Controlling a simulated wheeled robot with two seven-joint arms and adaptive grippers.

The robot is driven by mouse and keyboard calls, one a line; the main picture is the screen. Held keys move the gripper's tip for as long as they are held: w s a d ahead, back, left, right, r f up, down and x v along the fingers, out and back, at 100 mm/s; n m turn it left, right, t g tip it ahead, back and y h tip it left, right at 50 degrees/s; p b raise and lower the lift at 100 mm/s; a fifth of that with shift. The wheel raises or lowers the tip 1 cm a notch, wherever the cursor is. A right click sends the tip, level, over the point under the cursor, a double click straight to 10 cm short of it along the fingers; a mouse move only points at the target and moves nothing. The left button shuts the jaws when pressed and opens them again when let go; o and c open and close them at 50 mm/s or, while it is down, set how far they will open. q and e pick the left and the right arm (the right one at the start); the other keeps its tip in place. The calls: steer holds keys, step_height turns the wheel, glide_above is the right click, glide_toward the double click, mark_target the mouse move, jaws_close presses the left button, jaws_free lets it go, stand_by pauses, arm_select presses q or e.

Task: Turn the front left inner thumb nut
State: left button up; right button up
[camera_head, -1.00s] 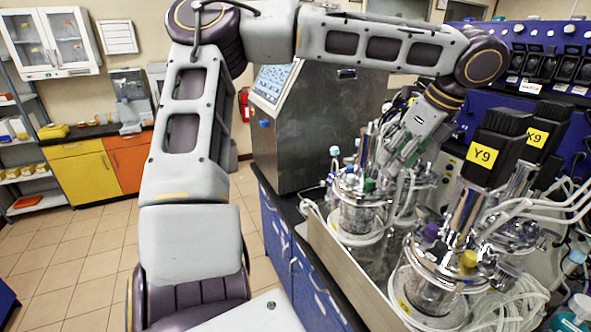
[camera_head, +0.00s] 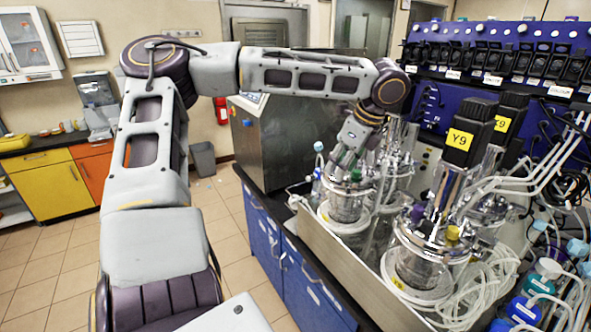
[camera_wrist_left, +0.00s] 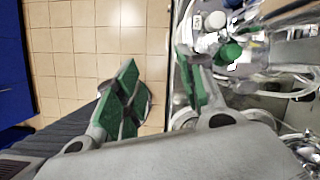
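My left gripper (camera_head: 343,160) reaches down at the left side of the farther reactor (camera_head: 346,206), close to its metal lid. In the left wrist view, its green-padded fingers (camera_wrist_left: 160,92) stand apart with nothing between them. A green knob (camera_wrist_left: 230,52) shows just right of the right finger, outside the gap; it also shows by the fingertips in the head view (camera_head: 356,176). The nearer reactor (camera_head: 422,262) has a purple knob (camera_head: 417,213) and a yellow knob (camera_head: 452,233) on its lid. I cannot tell which part is the named thumb nut. My right gripper is not in view.
The reactors stand in a metal tray (camera_head: 345,270) on a blue-fronted bench (camera_head: 268,240). Clear tubes and black Y9 motor housings (camera_head: 468,130) crowd the right. A steel cabinet (camera_head: 275,140) stands behind. Bottles (camera_head: 535,285) sit at lower right. Floor at left is open.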

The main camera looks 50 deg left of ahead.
arm_select(q)
steer(key=s+a+f+n, duration=0.2)
steer(key=s+a+f, duration=0.1)
steer(key=f, duration=0.9)
steer(key=s+a+f+n+h, duration=0.1)
steer(key=s+a+f, duration=0.3)
steer(key=f, duration=0.7)
steer(key=shift+s+a+f+n, duration=0.15)
steer(key=shift+a+f+n, duration=0.25)
steer(key=shift+a, duration=0.25)
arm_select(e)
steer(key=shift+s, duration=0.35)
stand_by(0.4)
